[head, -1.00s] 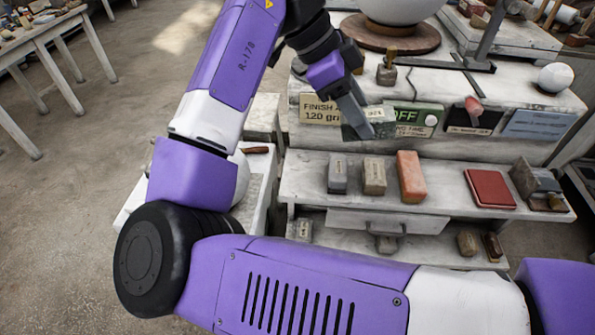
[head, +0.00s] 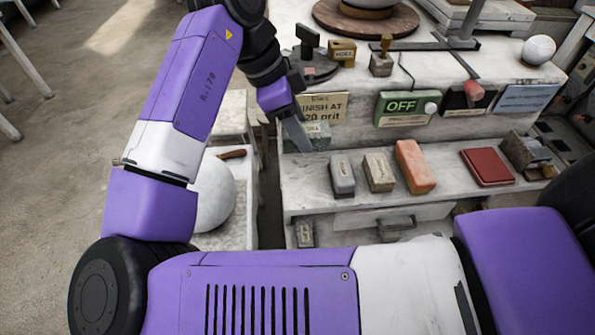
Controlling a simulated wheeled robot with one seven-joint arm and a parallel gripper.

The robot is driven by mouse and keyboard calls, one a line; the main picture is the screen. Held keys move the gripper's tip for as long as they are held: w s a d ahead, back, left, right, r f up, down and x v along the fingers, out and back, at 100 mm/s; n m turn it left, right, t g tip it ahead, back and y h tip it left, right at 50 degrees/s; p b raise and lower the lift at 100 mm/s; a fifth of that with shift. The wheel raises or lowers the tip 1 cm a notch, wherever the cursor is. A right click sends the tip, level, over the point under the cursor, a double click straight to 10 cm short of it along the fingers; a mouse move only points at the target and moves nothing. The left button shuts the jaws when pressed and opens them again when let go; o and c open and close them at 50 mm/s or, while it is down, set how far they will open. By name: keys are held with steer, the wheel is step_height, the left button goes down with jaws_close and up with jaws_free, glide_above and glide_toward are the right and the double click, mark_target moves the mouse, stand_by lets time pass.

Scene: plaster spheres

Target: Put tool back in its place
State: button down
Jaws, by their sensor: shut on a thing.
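My gripper (head: 300,138) is shut on a grey-green block (head: 316,136) with a pale label. It holds the block at the back left of the shelf (head: 310,198), just below the "finish at" sign (head: 325,105). I cannot tell whether the block touches the shelf. To its right on the shelf stand a grey block (head: 342,176), a beige block (head: 379,172) and an orange block (head: 415,166) in a row. The gripper's finger partly hides the held block's left side.
A green OFF sign (head: 406,107) stands behind. A white sphere (head: 213,195) sits on a lower stand at left. Bare shelf lies in front of the held block.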

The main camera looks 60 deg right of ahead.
step_height(320, 180, down, 13)
steer(key=shift+f+p, duration=0.1)
steer(key=shift+p, duration=0.2)
steer(key=c, duration=0.7)
jaws_free()
steer(key=b+v, duration=0.1)
steer(key=v, duration=1.1)
